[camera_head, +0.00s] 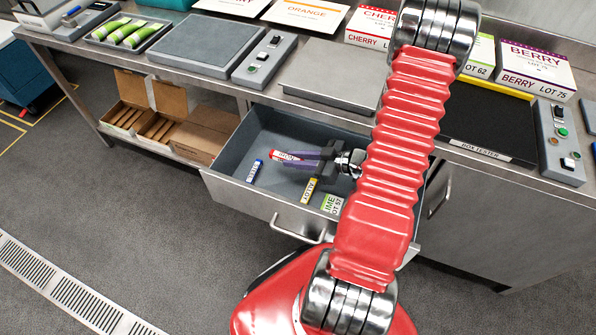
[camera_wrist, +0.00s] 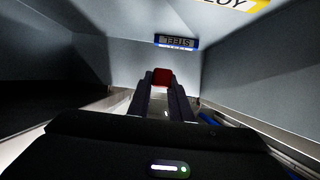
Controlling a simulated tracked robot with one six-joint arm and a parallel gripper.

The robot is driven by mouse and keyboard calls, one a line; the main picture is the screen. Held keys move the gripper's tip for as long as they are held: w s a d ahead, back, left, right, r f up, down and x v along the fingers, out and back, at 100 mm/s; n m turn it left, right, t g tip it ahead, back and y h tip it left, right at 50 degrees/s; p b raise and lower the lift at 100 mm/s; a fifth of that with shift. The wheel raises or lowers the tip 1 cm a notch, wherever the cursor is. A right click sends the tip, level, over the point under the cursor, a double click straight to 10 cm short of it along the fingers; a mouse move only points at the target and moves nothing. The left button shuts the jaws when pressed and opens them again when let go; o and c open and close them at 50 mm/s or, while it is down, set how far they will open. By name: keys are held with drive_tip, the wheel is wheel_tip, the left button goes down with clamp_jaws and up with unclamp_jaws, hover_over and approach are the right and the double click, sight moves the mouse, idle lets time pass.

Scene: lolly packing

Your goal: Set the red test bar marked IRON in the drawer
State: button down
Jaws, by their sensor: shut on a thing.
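The drawer (camera_head: 262,206) stands open below the bench, grey inside. My gripper (camera_head: 300,160) reaches into it from the right and is shut on the red test bar (camera_head: 284,155). The bar's white label shows in the head view, but I cannot read it. In the wrist view the red bar (camera_wrist: 162,77) sits between the two fingertips (camera_wrist: 162,88), end towards the camera. I cannot tell whether the bar touches the drawer floor.
A blue bar (camera_head: 255,171), marked STEEL in the wrist view (camera_wrist: 177,41), lies left in the drawer. A yellow bar (camera_head: 310,190) marked ALLOY and a lime lot packet (camera_head: 332,204) lie near its front. Bare floor shows between them.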

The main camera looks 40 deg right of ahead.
drive_tip(key=shift+f, duration=1.05)
drive_tip(key=shift+f, duration=2.1)
drive_tip(key=shift+f, duration=0.6)
drive_tip(key=c, duration=1.6)
unclamp_jaws()
drive_tip(key=shift+r, duration=0.1)
